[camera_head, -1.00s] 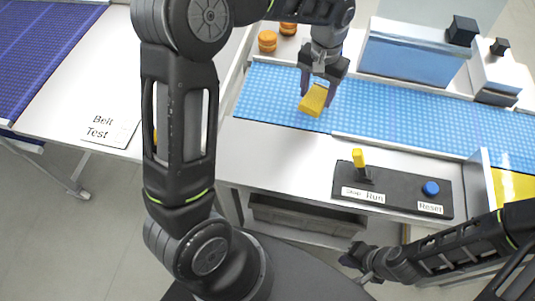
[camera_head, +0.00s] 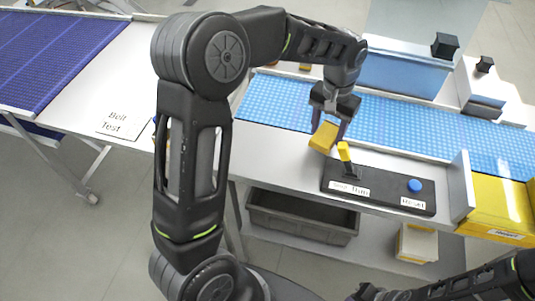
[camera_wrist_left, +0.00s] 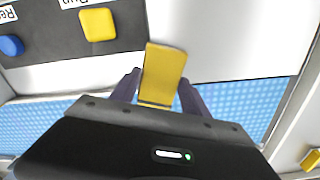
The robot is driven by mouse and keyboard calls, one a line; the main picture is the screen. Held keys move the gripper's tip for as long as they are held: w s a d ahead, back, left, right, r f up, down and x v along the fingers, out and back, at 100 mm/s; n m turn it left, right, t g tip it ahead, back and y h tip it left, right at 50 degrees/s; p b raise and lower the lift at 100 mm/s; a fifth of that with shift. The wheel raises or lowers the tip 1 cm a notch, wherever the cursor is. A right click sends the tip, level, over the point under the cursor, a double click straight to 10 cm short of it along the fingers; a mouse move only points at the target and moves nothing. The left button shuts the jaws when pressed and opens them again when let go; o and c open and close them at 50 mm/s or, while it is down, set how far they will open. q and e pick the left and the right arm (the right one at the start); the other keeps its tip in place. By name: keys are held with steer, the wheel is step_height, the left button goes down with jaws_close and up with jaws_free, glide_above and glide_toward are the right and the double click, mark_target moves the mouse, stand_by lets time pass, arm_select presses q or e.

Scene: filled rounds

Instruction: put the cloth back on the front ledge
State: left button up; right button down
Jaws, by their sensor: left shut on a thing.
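The yellow cloth (camera_head: 323,137), a folded-looking block, is between the fingers of my left gripper (camera_head: 328,122), which is shut on it. It hangs over the white front ledge (camera_head: 283,150), near the belt's front edge and just left of the yellow lever. I cannot tell whether it touches the ledge. In the left wrist view the cloth (camera_wrist_left: 164,72) sticks out between the dark fingers of my left gripper (camera_wrist_left: 160,98), above the ledge (camera_wrist_left: 225,40).
A black control panel (camera_head: 390,192) with a yellow lever (camera_head: 344,153) and blue button (camera_head: 414,185) stands close to the cloth. The blue belt (camera_head: 275,98) runs behind. A grey bin (camera_head: 300,215) sits below the ledge. A yellow box (camera_head: 500,205) is at right.

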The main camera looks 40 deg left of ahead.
arm_select(q)
steer(key=s+a+r+n+b, duration=0.3)
steer(key=s+a+r+b, duration=0.2)
steer(key=s+a, duration=0.5)
steer(key=shift+s+a+r+n+b, duration=0.2)
steer(key=shift+a+r+n+b, duration=0.15)
steer(key=shift+a+r, duration=0.5)
steer(key=shift+a+f, duration=0.15)
steer(key=shift+f, duration=0.1)
steer(key=shift+f, duration=3.1)
step_height(320, 180, down, 3)
steer(key=shift+r+p, duration=0.1)
steer(key=shift+p, duration=0.3)
steer(key=shift+f, duration=0.45)
